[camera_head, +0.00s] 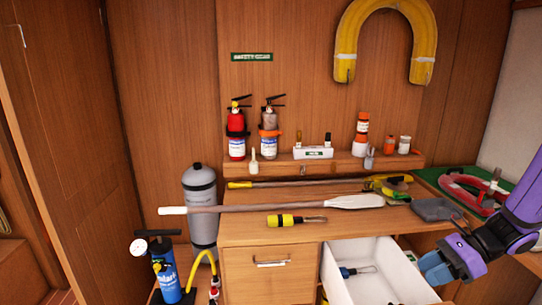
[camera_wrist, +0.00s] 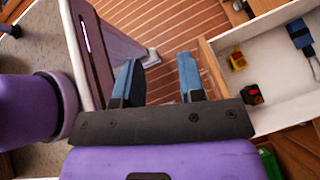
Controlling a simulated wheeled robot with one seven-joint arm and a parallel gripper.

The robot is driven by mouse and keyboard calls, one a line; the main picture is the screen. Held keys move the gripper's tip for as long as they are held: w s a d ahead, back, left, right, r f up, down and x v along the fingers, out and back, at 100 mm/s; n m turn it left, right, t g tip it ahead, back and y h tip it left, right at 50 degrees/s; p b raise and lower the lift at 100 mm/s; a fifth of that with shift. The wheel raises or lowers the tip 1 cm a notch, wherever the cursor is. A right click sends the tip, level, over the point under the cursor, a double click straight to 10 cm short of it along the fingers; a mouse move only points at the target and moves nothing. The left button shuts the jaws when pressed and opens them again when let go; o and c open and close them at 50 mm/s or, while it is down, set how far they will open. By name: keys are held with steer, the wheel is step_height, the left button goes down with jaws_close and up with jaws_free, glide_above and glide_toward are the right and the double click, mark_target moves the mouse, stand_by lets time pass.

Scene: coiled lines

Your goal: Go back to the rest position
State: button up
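My gripper (camera_head: 436,268) is at the right in the head view, by the right side of the open white drawer (camera_head: 392,252). In the wrist view its two blue fingers (camera_wrist: 158,78) stand apart with nothing between them, above the striped wooden floor (camera_wrist: 145,22). My purple arm reaches in from the right edge. The drawer holds a blue-handled tool (camera_head: 356,271); in the wrist view it also holds small yellow (camera_wrist: 237,61) and black-and-red (camera_wrist: 253,95) items.
A shelf behind holds fire extinguishers (camera_head: 236,122) and bottles. A grey cylinder (camera_head: 200,205) and a blue pump (camera_head: 164,270) stand at left. A red ring-shaped item (camera_head: 462,190) lies at right.

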steer(key=s+a+r+n+t+h, duration=0.2)
steer(key=s+r+n+h, duration=0.3)
steer(key=r+n, duration=0.5)
steer(key=s+a+r+n+t+h, duration=0.2)
steer(key=s+a+r+n+h, duration=0.2)
steer(key=s+r+n, duration=0.5)
step_height(320, 180, up, 5)
steer(key=shift+s+n+h, duration=0.25)
steer(key=shift+n+h, duration=0.65)
steer(key=shift+n, duration=0.3)
